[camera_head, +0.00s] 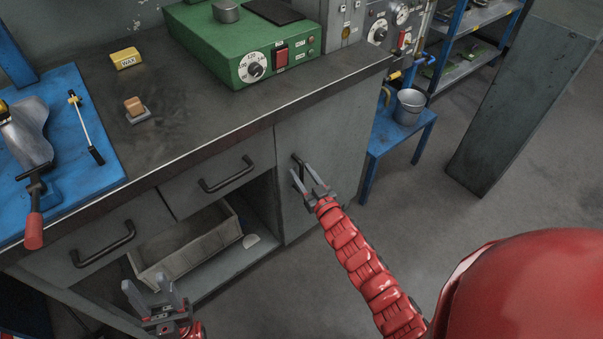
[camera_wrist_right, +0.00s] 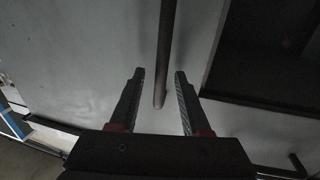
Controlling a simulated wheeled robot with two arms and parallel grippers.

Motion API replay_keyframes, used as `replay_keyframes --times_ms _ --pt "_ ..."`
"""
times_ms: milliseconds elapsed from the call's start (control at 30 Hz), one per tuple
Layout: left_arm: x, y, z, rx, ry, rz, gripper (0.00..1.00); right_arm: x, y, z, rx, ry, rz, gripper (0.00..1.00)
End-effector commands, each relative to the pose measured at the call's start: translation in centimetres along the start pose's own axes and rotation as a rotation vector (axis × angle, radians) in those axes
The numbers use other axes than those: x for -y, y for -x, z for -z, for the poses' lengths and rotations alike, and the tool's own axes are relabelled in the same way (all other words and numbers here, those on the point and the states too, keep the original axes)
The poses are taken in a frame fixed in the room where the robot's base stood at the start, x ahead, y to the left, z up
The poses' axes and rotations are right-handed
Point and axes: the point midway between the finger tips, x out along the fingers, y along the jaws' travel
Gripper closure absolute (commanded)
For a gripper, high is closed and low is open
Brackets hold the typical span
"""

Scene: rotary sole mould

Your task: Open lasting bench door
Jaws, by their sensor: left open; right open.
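The lasting bench door (camera_head: 325,140) is a grey panel at the bench's right end. It looks shut. Its dark upright bar handle (camera_head: 296,160) is partly hidden by my right gripper (camera_head: 301,174). In the right wrist view the handle (camera_wrist_right: 166,35) comes down between the two fingers of the right gripper (camera_wrist_right: 160,73), with gaps on both sides. The right gripper is open and holds nothing. My left gripper (camera_head: 150,288) is open and empty, in front of the bench's open shelf space.
Two drawers with dark handles (camera_head: 103,250) (camera_head: 229,177) sit left of the door. A grey bin (camera_head: 185,245) stands on the open shelf. A blue stool (camera_head: 395,147) with a metal bucket (camera_head: 408,106) stands right of the bench. Floor before the door is clear.

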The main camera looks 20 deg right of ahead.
Motion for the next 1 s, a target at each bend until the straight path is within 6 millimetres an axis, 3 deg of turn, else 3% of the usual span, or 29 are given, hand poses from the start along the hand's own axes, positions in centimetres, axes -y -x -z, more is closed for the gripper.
replay_keyframes --times_ms 367,633,1000 --pt "0.00 0.07 -0.01 0.000 0.000 0.000 0.50 0.05 -0.74 0.12 -0.002 -0.001 0.001 0.53" --pt "-0.01 0.07 -0.01 0.000 0.000 0.000 0.50 0.04 -0.72 0.10 -0.002 -0.001 0.001 1.00" --pt "0.00 0.07 -0.01 0.000 0.000 0.000 0.50 0.05 -0.70 0.08 -0.002 -0.001 0.001 1.00"
